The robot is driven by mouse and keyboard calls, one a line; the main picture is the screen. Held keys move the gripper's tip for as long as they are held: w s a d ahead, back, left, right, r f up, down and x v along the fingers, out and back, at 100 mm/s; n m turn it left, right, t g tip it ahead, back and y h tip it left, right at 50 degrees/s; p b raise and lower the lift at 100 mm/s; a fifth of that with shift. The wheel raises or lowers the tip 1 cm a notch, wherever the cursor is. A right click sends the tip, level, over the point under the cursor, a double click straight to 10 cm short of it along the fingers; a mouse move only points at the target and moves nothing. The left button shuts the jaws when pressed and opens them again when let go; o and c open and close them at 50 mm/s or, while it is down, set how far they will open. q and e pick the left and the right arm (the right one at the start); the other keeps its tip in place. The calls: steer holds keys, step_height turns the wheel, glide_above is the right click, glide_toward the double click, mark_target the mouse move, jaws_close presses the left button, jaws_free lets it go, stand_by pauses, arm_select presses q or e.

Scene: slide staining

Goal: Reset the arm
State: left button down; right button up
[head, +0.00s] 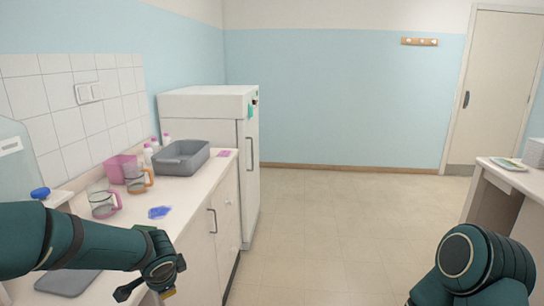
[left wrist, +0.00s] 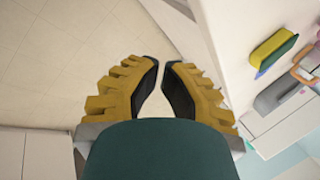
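My left arm comes in from the left over the counter's front edge in the head view. Its gripper (head: 150,288) hangs low at the bottom of that view, partly cut off. In the left wrist view its yellow fingers with black pads (left wrist: 161,64) come nearly together at the tips. Nothing shows between them, only pale floor beyond. My right arm (head: 478,270) shows at the lower right as a dark green rounded link; its gripper is out of view.
The counter (head: 190,207) holds a grey basin (head: 182,158), a pink container (head: 121,167), an orange-handled mug (head: 138,179), a pink-handled mug (head: 103,203) and a blue item (head: 159,212). A white fridge (head: 205,104) stands behind. The middle floor is clear; a desk (head: 512,180) is at right.

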arm_select(q)
steer(key=s+d+f+n+g+h, duration=0.1)
steer(key=s+d+f+n+h, duration=0.2)
steer(key=s+d+f+n, duration=0.3)
steer(key=s+d+f+n+g+h, duration=0.2)
steer(key=s+d+f+n, duration=0.4)
steer(key=s+d+f, duration=0.4)
steer(key=s+f+h, duration=0.1)
steer(key=s+f, duration=0.3)
steer(key=f, duration=0.4)
steer(key=shift+d+f, duration=0.15)
steer(key=shift+d, duration=0.25)
